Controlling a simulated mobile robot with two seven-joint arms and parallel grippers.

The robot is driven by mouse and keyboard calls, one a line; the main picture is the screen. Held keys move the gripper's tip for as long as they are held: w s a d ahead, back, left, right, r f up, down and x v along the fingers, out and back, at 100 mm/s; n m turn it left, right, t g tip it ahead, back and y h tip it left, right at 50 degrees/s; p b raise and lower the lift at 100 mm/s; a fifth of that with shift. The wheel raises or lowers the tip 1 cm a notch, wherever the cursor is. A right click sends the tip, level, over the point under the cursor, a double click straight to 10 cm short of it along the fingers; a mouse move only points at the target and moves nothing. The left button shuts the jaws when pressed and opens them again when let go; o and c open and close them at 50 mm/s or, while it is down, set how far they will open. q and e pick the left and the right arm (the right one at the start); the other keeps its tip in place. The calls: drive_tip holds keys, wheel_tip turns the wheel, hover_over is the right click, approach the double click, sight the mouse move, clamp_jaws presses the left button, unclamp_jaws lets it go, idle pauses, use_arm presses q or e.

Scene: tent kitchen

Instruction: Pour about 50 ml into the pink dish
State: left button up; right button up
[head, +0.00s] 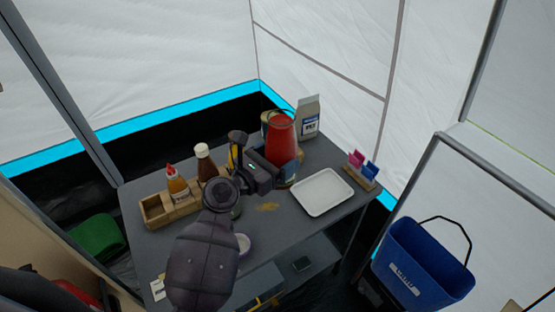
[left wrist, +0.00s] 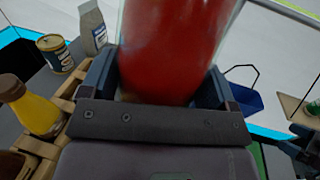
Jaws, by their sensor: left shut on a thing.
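My left gripper (head: 268,170) is shut on a clear container of red contents (head: 281,138), held over the back of the grey table. It looks close to upright. In the left wrist view the red container (left wrist: 175,45) fills the space between the fingers; its top is out of the frame. A small round dish with a pale purplish-pink rim (head: 243,243) lies near the table's front, partly hidden by my left arm. I cannot tell for sure that it is the pink dish. My right gripper is not in view.
A wooden caddy (head: 182,209) with sauce bottles (head: 178,186) stands at the left. A white tray (head: 322,192) lies at the right, near a wooden holder with pink and blue pieces (head: 363,168). A grey carton (head: 309,117) stands behind. A blue bucket (head: 420,265) stands off the table.

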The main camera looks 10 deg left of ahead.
use_arm(q)
drive_tip(key=shift+r, duration=0.55)
drive_tip(key=shift+r, duration=0.1)
